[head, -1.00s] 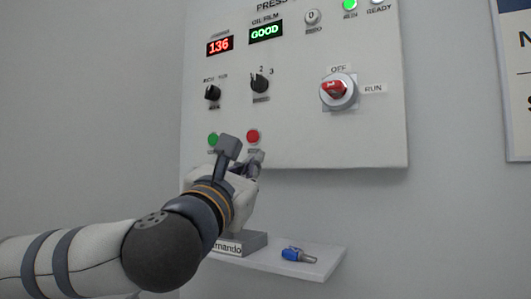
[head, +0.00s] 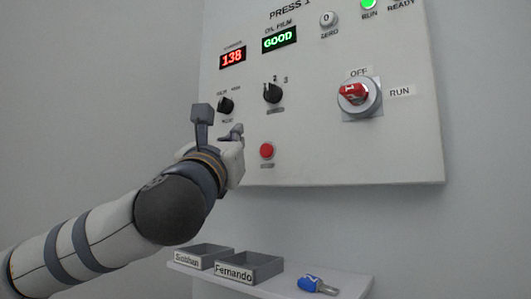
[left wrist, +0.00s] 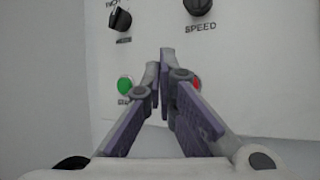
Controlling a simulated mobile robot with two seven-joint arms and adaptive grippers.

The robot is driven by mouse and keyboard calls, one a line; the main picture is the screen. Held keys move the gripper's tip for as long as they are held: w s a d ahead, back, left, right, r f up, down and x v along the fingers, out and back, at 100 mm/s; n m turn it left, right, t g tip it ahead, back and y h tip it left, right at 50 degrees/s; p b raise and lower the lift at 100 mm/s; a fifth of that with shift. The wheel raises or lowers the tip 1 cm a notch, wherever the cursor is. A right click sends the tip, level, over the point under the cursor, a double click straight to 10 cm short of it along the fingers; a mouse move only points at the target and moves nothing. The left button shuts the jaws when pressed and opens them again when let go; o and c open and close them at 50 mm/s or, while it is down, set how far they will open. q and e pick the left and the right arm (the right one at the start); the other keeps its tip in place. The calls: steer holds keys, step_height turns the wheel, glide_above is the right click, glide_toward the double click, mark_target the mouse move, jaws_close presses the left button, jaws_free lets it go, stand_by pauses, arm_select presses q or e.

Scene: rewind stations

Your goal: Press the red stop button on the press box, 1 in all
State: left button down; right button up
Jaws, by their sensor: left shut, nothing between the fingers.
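The press box (head: 330,150) is a pale panel on the wall. Its red stop button (head: 267,151) sits low on the panel, right of my left gripper. My left gripper (head: 238,131) is shut and empty, its fingertips up and left of the red button in the head view. In the left wrist view the shut fingertips (left wrist: 160,62) lie between the green button (left wrist: 125,85) and the red button, which is partly hidden behind the right finger (left wrist: 197,84). I cannot tell whether the fingers touch the panel. My right gripper is not in view.
Above are two black knobs (head: 272,92), a red OFF/RUN switch (head: 353,94), and displays reading 138 (head: 233,57) and GOOD (head: 280,39). Below, a shelf (head: 345,286) holds two grey trays labelled Siobhan (head: 188,258) and Fernando (head: 234,271), and a blue-headed key (head: 311,283).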

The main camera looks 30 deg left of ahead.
arm_select(q)
steer(key=shift+w+d, duration=0.15)
steer(key=shift+w, duration=1.3)
steer(key=shift+w+d, duration=0.1)
steer(key=shift+w, duration=1.3)
steer(key=shift+w, duration=0.4)
steer(key=shift+w, duration=0.35)
steer(key=shift+s+b, duration=0.3)
steer(key=shift+s, duration=0.45)
steer(key=shift+s+a, duration=0.2)
steer(key=shift+s, duration=2.3)
steer(key=shift+f, duration=0.1)
